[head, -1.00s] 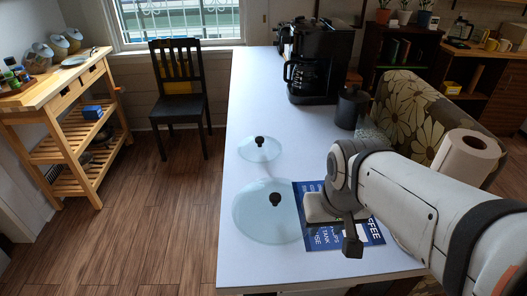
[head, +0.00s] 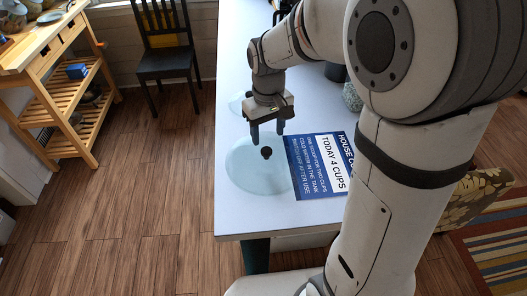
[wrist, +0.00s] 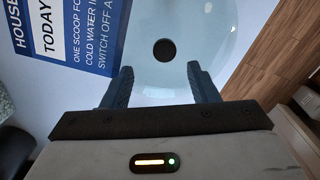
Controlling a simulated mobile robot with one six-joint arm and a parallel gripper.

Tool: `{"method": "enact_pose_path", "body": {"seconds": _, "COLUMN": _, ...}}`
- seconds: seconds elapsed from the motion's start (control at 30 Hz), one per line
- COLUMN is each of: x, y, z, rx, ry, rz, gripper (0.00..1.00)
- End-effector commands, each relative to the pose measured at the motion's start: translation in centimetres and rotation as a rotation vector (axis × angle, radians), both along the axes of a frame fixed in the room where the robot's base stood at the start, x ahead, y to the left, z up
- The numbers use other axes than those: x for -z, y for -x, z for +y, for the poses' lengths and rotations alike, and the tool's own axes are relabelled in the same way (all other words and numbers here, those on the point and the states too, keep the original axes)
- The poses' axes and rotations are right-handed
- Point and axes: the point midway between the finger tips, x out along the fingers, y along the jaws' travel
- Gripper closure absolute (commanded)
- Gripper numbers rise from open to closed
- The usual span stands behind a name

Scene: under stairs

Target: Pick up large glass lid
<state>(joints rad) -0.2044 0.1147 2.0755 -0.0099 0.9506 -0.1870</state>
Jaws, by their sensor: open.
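The large glass lid (head: 245,176) lies flat on the white counter, clear with a bluish tint, with a dark round knob (head: 266,152) in its middle. My gripper (head: 268,138) is open and points down, just behind the knob and over the lid. In the wrist view the knob (wrist: 164,50) lies ahead of the space between my open fingers (wrist: 157,86), roughly centred, with nothing held.
A blue printed coffee sign (head: 318,165) lies on the counter right beside the large lid. The counter's left edge is close to the lid, with wooden floor beyond. A dark chair (head: 170,62) and a wooden cart (head: 62,105) stand at the left.

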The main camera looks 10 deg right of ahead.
Motion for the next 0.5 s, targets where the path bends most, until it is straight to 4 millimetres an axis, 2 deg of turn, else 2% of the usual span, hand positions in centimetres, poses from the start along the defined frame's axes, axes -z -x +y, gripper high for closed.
{"method": "enact_pose_path", "body": {"seconds": 0.4, "x": 5.5, "y": 0.7, "z": 0.4, "rx": 0.001, "ry": 0.0, "rz": 0.002, "gripper": 0.46}}
{"method": "enact_pose_path", "body": {"seconds": 0.5, "x": 6.2, "y": 0.7, "z": 0.4, "rx": 0.001, "ry": 0.0, "rz": 0.0, "gripper": 0.46}}
